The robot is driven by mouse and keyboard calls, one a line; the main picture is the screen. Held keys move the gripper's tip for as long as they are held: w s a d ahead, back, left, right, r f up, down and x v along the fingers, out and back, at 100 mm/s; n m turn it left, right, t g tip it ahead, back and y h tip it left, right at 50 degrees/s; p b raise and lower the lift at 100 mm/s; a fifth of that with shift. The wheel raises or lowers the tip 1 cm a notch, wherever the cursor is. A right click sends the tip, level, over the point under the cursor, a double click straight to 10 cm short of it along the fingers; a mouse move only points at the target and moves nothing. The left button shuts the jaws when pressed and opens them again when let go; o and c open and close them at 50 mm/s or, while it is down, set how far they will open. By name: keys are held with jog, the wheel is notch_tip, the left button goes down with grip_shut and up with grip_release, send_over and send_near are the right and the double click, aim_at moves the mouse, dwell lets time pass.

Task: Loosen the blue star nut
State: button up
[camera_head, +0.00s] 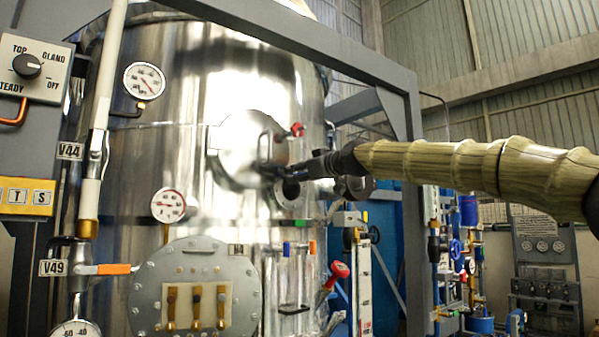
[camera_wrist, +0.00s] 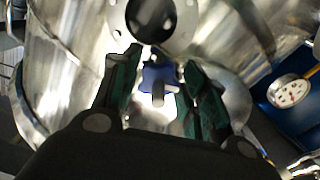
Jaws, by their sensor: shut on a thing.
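The blue star nut (camera_wrist: 158,78) shows between my fingers in the wrist view, with a short grey stem at its middle. My gripper (camera_wrist: 160,70) is shut on it, with a dark green-padded finger on each side. In the head view my gripper (camera_head: 266,170) reaches in from the right to the round steel plate (camera_head: 236,150) on the shiny vessel. I cannot make out the blue nut in the head view; my gripper likely covers it.
The large steel vessel (camera_head: 130,190) fills the left and middle. A red knob (camera_head: 297,130) sits just above my gripper. A grey frame (camera_head: 330,50) runs above my arm. Gauges (camera_head: 168,205) and a bolted flange (camera_head: 150,285) are lower left. A gauge (camera_wrist: 292,93) shows right in the wrist view.

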jog(key=n+p, duration=0.1)
jog(key=n, duration=0.2)
jog(key=shift+w+f+n, duration=0.1)
jog(key=shift+f+n, duration=0.05)
jog(key=shift+n, duration=0.15)
jog(key=shift+d+n+p, duration=0.1)
jog(key=shift+n+p, duration=1.1)
jog(key=shift+n, duration=0.8)
jog(key=o, duration=1)
jog(key=shift+d+r, duration=0.1)
jog(key=shift+r, duration=0.1)
jog(key=v, duration=1.2)
